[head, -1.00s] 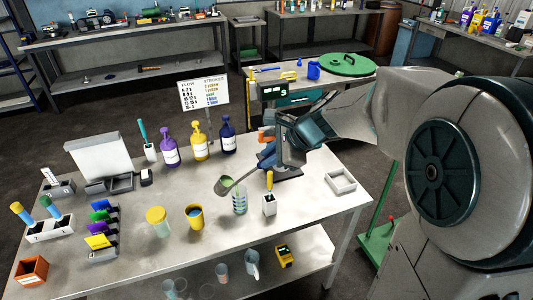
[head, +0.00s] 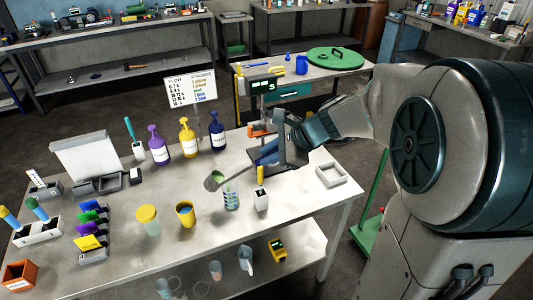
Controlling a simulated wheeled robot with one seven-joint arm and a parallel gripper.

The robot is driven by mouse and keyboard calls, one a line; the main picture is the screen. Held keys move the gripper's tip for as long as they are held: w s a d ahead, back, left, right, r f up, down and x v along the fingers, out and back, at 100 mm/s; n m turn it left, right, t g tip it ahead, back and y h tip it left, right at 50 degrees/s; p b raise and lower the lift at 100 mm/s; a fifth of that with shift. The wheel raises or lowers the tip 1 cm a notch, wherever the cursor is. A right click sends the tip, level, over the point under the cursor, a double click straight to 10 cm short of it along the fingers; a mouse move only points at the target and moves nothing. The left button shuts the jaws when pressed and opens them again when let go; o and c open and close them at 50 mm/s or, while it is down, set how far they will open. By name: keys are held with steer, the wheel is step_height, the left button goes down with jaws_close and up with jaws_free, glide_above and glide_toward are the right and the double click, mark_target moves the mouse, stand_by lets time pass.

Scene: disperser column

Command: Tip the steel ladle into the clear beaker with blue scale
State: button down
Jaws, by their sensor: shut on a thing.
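The steel ladle (head: 214,183) is held out to the left by its handle, with its bowl above the table. Something green shows in the bowl, which looks roughly level. The clear beaker (head: 231,198) with coloured marks on its wall stands upright on the table, just right of and below the bowl in the picture. The bowl appears beside the beaker's mouth rather than over it; exact height is hard to tell. My gripper (head: 268,153) is shut on the ladle's handle end, behind and right of the beaker; its fingertips are partly hidden.
A white holder with a yellow-handled tool (head: 261,198) stands close right of the beaker. A yellow cup (head: 185,214) and a yellow-lidded jar (head: 148,220) stand left. Pump bottles (head: 187,140) stand behind. An empty white tray (head: 331,174) is at right.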

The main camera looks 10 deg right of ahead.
steer(key=shift+d+f, duration=0.25)
steer(key=shift+d, duration=0.1)
steer(key=shift+d+b, duration=0.1)
steer(key=shift+b, duration=0.25)
steer(key=d+f+m+t+y+b, duration=0.1)
steer(key=d+f+y+b, duration=0.3)
steer(key=d+f+b, duration=0.3)
steer(key=shift+s+d+f+y+b, duration=0.35)
steer(key=shift+d+b, duration=0.25)
steer(key=shift+b, duration=1.25)
stand_by(0.9)
steer(key=shift+d+f+y+b, duration=0.25)
steer(key=shift+d+f+b, duration=0.05)
steer(key=shift+f+b, duration=0.3)
steer(key=shift+d+f+y+b, duration=0.2)
steer(key=shift+d+f+b, duration=0.05)
steer(key=shift+f+b, duration=0.35)
step_height(320, 180, down, 6)
steer(key=d+m+t+y+b, duration=0.1)
steer(key=d+y+b, duration=0.1)
steer(key=b, duration=0.3)
steer(key=shift+s+d+y+b, duration=0.15)
steer(key=shift+d+y+b, duration=0.1)
steer(key=shift+y+b, duration=0.1)
stand_by(0.8)
